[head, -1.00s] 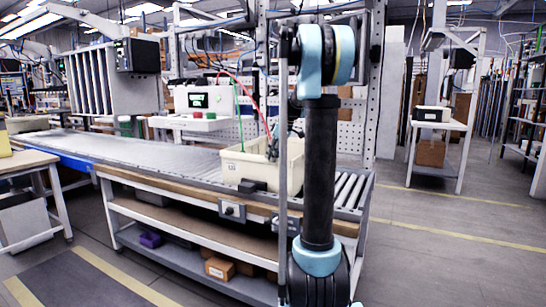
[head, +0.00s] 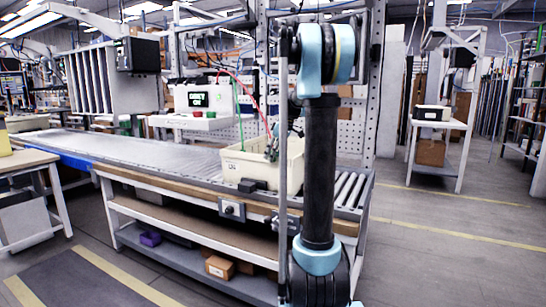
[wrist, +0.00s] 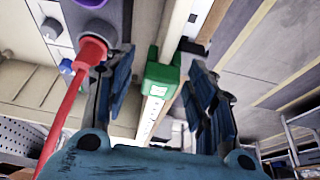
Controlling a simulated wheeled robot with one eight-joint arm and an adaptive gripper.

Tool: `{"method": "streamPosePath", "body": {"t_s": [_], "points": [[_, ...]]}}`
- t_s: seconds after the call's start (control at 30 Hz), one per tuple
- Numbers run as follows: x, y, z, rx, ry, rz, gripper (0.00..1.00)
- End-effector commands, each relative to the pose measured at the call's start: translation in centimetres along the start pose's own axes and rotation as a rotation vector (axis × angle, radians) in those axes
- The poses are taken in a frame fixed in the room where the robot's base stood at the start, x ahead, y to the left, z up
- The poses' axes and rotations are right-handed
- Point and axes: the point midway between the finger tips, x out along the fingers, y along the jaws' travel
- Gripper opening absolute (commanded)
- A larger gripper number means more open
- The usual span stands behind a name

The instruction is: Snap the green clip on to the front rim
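The green clip (wrist: 161,78) shows in the wrist view between my fingers, sitting astride a cream strip that looks like the rim of the bin. A small white label is on it. My gripper (wrist: 162,60) is open, with visible gaps between the clip and both blue fingers. The cream bin (head: 245,168) stands on the conveyor in the head view. My arm hides part of the bin there, and the clip cannot be made out. Whether the clip is fully seated on the rim cannot be told.
A red plug and cable (wrist: 90,52) are close beside my left finger in the wrist view. The roller conveyor (head: 348,190) extends right of the bin. A control box (head: 205,100) stands behind. The grey floor at right (head: 440,250) is clear.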

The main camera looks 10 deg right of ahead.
Motion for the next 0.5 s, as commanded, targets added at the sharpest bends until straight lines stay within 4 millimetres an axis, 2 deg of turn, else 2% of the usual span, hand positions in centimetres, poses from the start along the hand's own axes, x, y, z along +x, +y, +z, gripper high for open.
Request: {"method": "streamPosePath", "body": {"t_s": [0.27, 0.5], "points": [[-0.9, 0.0, 0.0, 0.001, 0.000, 0.000, 0.51], [-4.9, 0.1, 0.0, 0.002, 0.000, 0.000, 0.51]]}}
